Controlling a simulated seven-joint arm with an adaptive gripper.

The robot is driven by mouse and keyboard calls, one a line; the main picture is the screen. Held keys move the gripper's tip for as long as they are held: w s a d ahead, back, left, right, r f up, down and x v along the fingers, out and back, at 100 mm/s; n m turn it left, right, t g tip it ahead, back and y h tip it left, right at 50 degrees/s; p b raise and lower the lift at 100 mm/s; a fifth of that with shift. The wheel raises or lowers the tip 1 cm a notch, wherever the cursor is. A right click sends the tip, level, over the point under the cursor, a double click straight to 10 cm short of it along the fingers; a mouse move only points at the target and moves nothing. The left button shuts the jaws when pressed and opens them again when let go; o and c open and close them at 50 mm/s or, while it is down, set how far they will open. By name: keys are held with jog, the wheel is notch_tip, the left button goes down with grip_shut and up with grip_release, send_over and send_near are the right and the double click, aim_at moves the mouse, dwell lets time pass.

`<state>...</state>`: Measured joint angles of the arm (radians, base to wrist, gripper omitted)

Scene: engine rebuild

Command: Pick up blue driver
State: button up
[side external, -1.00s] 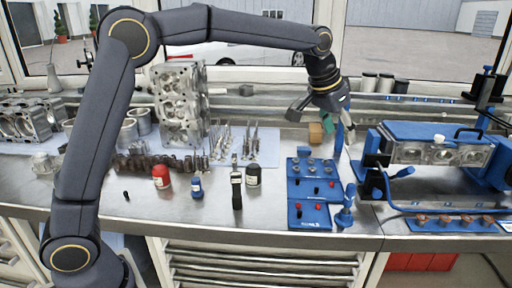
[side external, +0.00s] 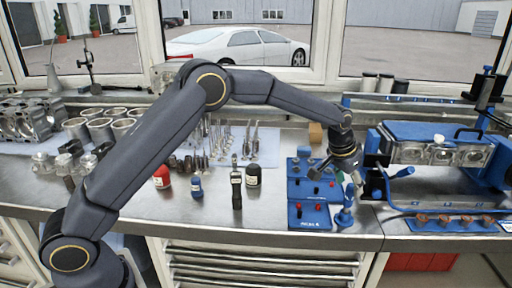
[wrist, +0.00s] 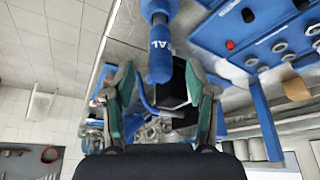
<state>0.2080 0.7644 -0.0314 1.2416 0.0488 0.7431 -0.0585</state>
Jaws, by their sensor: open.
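A blue upright tool (side external: 344,217) with a rounded end, which I take as the blue driver, stands at the front right corner of a blue tool tray (side external: 310,217). My gripper (side external: 340,178) is above the tray's right side, close above the blue tool. In the wrist view my gripper (wrist: 162,80) has its two green-padded fingers spread apart with nothing held between them.
The blue engine stand (side external: 420,135) is close on the right. A red bottle (side external: 161,177), a small blue bottle (side external: 196,188) and a dark jar (side external: 253,176) stand left of the tray.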

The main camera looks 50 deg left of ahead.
aim_at(348, 202)
jog(key=x, duration=0.3)
jog(key=shift+w+f, duration=0.1)
jog(key=shift+w, duration=0.05)
jog(key=shift+c, duration=0.3)
grip_shut()
